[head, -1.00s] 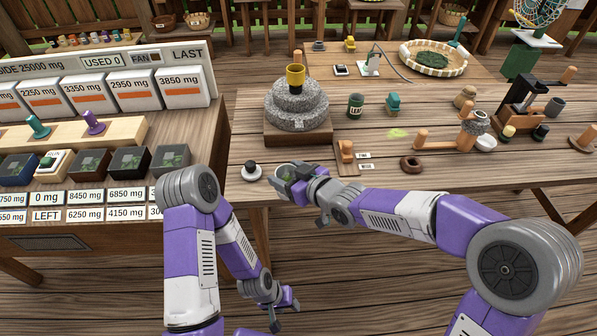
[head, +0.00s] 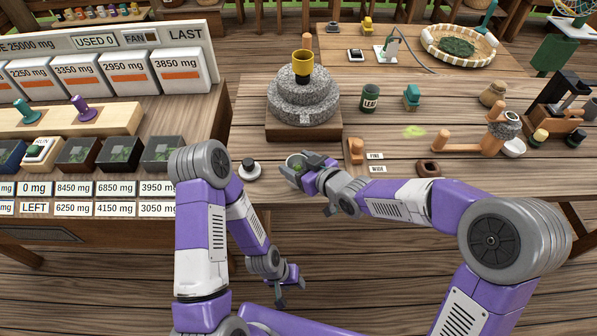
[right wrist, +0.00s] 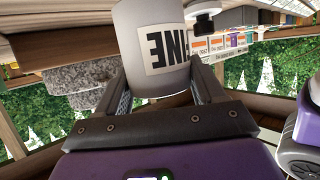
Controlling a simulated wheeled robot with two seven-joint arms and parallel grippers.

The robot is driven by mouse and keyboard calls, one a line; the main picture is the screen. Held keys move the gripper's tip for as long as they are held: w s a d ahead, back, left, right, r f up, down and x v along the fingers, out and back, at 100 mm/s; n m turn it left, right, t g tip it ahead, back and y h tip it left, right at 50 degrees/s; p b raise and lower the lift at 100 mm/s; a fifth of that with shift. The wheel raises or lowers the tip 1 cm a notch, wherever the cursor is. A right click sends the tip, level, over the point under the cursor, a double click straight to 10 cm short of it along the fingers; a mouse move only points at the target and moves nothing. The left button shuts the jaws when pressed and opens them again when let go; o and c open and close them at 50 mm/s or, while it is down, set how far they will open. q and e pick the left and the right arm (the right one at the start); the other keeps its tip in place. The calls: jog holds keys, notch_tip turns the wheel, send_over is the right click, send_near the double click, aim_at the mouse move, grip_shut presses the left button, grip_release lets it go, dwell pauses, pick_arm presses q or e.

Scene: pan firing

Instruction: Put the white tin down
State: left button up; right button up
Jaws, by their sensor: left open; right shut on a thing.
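The white tin (right wrist: 152,45) is between the fingers of my right gripper (right wrist: 155,88) in the right wrist view. In the head view, the tin (head: 293,160) is open at the top with green inside, mostly covered by the right gripper (head: 298,173). It is near the front edge of the wooden table (head: 225,150); I cannot tell whether its base touches the wood. My left gripper (head: 284,292) is open and empty, low in front of the table.
A white lid with a black knob (head: 249,168) lies left of the tin. A stone mill (head: 303,100) stands behind it. A wooden block (head: 355,151) and small FINE and WIDE labels are to the right. Several dark boxes (head: 118,156) sit on the left table.

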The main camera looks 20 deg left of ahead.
notch_tip(320, 180, down, 3)
jog(key=shift+r+b, duration=0.2)
jog(key=shift+b, duration=0.1)
jog(key=shift+r, duration=0.15)
jog(key=shift+f, duration=0.2)
jog(key=o, duration=1.1)
jog(key=shift+r, duration=0.1)
